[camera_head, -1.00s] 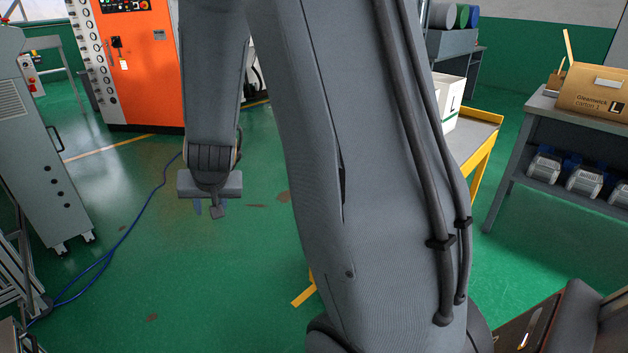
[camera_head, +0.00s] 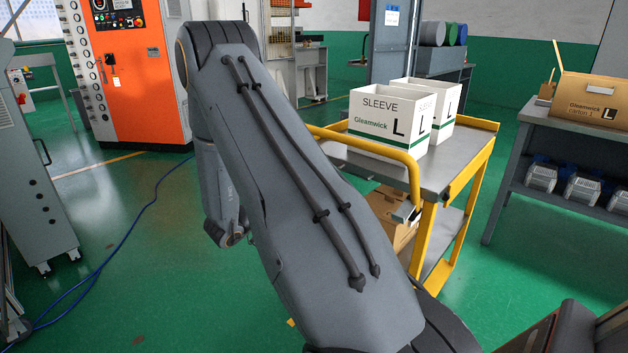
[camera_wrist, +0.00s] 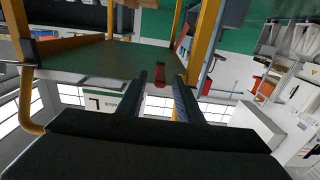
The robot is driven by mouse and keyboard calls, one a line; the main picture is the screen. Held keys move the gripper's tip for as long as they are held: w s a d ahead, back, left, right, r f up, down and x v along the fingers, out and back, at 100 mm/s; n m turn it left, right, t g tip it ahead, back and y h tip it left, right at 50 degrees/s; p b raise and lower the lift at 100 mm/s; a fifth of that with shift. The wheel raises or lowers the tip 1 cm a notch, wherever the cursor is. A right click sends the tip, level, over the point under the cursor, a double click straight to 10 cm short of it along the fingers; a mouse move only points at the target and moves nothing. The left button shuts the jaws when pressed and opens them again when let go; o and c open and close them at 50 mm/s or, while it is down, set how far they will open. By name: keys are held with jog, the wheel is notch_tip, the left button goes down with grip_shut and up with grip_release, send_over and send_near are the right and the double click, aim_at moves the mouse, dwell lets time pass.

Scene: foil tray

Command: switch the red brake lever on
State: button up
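A small red lever (camera_wrist: 160,75) shows in the wrist view at the edge of the yellow-framed cart. It appears between the fingertips of my gripper (camera_wrist: 160,82), apparently just beyond them; I cannot tell whether they touch it. My gripper is open, with a dark finger on each side and nothing held. In the head view the yellow cart (camera_head: 447,245) stands right of my arm. The lever cannot be made out there, and my gripper is hidden behind my arm.
Two white sleeve boxes (camera_head: 385,120) stand on the cart top, and a cardboard box (camera_head: 390,212) is on its lower shelf. An orange cabinet (camera_head: 140,80) stands back left. A blue cable (camera_head: 127,226) crosses the green floor. A grey bench (camera_head: 512,150) stands right.

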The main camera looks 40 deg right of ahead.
jog(key=d, duration=0.7)
jog(key=shift+w+d, duration=0.2)
jog(key=shift+w, duration=0.1)
jog(key=shift+c, duration=0.5)
grip_shut()
